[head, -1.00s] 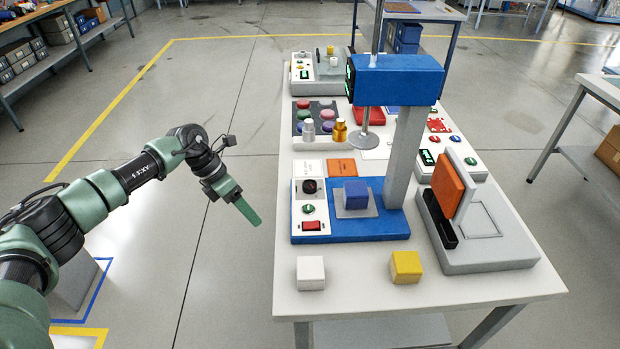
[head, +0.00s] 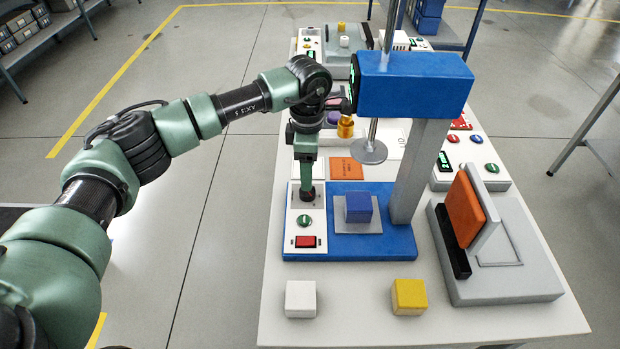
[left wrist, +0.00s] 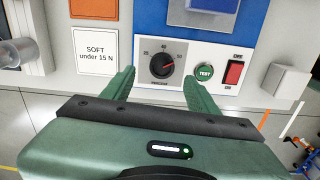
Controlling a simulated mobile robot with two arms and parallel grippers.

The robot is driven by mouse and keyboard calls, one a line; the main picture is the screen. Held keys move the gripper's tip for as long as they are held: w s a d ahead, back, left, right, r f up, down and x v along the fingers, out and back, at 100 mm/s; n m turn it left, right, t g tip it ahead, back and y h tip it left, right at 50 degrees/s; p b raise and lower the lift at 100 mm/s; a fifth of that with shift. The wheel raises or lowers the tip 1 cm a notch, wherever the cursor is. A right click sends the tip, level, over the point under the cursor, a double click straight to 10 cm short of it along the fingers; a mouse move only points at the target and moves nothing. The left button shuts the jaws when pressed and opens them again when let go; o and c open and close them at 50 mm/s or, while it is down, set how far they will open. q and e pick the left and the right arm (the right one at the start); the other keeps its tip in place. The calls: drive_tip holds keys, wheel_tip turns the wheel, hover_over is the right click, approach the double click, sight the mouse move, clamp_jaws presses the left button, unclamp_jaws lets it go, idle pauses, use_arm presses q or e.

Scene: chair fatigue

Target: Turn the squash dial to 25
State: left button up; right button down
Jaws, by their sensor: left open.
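The squash dial (left wrist: 166,61) is a black round knob on the white panel of the blue press. In the head view my left gripper (head: 306,187) points down over the panel and mostly hides the dial. My right gripper is not in view.
A green TEST button (head: 304,220) and a red switch (head: 306,241) sit close to the dial. A blue cube (head: 358,207) rests on the press plate. White (head: 300,298) and yellow (head: 409,297) cubes stand at the table's front. The blue press head (head: 412,84) overhangs nearby.

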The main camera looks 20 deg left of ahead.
sight(307, 193)
use_arm(q)
drive_tip(key=shift+s+f+p, duration=0.2)
drive_tip(key=shift+f, duration=0.45)
drive_tip(key=shift+s+f+p, duration=0.2)
drive_tip(key=shift+f, duration=0.4)
wheel_tip(307, 193, down, 2)
drive_tip(key=shift+w+f, duration=0.15)
drive_tip(key=shift+f, duration=0.1)
drive_tip(key=shift+f+p, duration=0.3)
drive_tip(key=shift+f, duration=0.25)
drive_tip(key=c, duration=1.1)
clamp_jaws()
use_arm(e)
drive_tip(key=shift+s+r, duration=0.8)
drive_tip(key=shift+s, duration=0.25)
